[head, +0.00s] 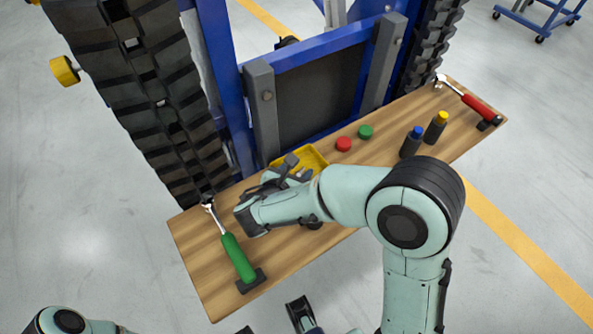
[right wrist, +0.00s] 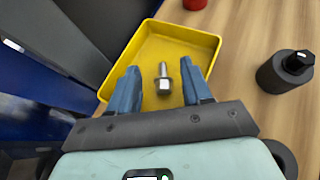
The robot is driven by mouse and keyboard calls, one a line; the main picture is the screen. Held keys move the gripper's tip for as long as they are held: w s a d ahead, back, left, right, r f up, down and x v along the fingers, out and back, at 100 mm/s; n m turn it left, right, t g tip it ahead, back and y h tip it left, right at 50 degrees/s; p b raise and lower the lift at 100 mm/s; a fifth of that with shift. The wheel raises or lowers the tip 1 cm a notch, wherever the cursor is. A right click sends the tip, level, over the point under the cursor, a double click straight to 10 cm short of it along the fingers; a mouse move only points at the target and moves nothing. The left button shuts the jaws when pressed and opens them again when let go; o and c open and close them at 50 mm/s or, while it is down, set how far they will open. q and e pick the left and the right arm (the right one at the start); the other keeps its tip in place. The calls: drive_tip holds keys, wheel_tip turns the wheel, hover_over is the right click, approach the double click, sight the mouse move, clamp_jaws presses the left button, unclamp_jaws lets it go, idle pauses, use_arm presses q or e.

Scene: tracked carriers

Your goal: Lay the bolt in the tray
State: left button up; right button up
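The bolt (right wrist: 163,82) is silver with a hex head and lies in the yellow tray (right wrist: 205,42), its shank pointing away from my right wrist. My right gripper (right wrist: 159,68) is open, with one finger on each side of the bolt and gaps between. In the head view the tray (head: 317,156) sits on the wooden bench near the blue frame. My right gripper (head: 295,168) hides part of it, and the bolt cannot be made out there. My left gripper (head: 272,322) shows only at the bottom edge, fingers apart, empty as far as visible.
The wooden bench (head: 205,285) holds a green-handled tool (head: 238,258), a red cap (head: 343,144), a green cap (head: 365,131), blue-topped and yellow-topped cylinders (head: 411,142), and a red-handled tool (head: 477,106). A black-topped cylinder (right wrist: 285,72) stands right of the tray.

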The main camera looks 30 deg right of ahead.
drive_tip(key=p+v, duration=0.2)
drive_tip(key=v, duration=1.1)
drive_tip(key=shift+s, duration=0.15)
drive_tip(key=shift+a, duration=0.1)
